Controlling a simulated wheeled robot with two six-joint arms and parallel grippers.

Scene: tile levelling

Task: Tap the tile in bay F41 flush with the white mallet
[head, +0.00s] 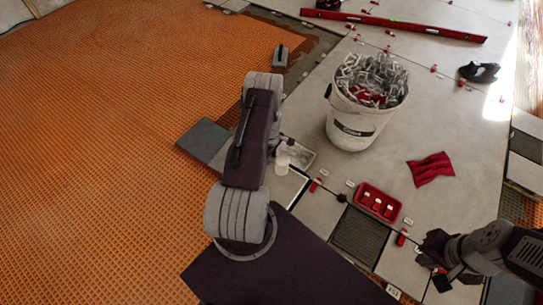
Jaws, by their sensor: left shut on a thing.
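My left gripper (287,143) is mostly hidden under my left arm, near the centre. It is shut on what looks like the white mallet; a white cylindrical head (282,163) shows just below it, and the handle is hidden. The head is over or beside a pale tile (290,187) with dark edges; I cannot tell if they touch. I cannot read which bay is F41, nor judge the tile's height. My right gripper (436,264) is at the lower right, over the tiles near a red clip; its jaw opening is unclear.
A white bucket (350,131) of grey clips stands right of my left arm. A red tray (378,203), a red cloth (431,169) and a dark grate (360,234) lie nearby. A red level (395,25) lies at the back. Orange matting (100,150) fills the left.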

